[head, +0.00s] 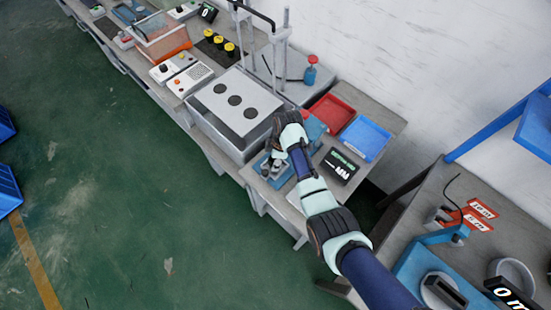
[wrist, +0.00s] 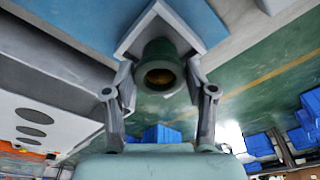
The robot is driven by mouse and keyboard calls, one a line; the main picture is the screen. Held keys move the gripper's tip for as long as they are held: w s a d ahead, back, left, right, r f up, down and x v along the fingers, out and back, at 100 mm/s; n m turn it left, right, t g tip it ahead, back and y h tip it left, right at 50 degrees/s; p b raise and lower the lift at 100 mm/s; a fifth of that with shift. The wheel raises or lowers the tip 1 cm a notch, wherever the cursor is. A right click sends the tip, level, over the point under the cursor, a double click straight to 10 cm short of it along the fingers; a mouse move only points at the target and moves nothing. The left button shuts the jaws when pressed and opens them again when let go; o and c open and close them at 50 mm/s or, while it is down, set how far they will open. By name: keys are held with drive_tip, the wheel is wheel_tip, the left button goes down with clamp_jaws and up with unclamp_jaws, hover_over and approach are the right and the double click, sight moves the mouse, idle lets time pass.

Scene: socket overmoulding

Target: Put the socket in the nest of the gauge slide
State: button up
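The socket (wrist: 160,76) shows in the wrist view as a dark green round body with a brass-coloured opening, between my gripper's fingers. My gripper (wrist: 160,88) has a finger against each side of it and appears shut on it. A pale grey V-shaped nest (wrist: 128,42) lies just beyond the socket, its two walls spreading to either side of it. I cannot tell whether the socket touches these walls. In the head view my gripper (head: 272,162) is low over the blue gauge (head: 262,172) near the bench's front edge; the socket is hard to make out there.
A grey box with dark round holes (head: 236,104) stands left of the gauge. A black display (head: 340,167) is to the right, with a red tray (head: 331,111) and a blue tray (head: 364,138) behind. Green floor (head: 130,190) lies open in front of the bench.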

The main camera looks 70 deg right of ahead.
drive_tip(key=shift+o, duration=1)
wheel_tip(320, 180, up, 12)
drive_tip(key=s+p, duration=0.1)
drive_tip(key=p, duration=0.1)
drive_tip(key=shift+s+d+r, duration=0.15)
drive_tip(key=shift+s+d, duration=0.2)
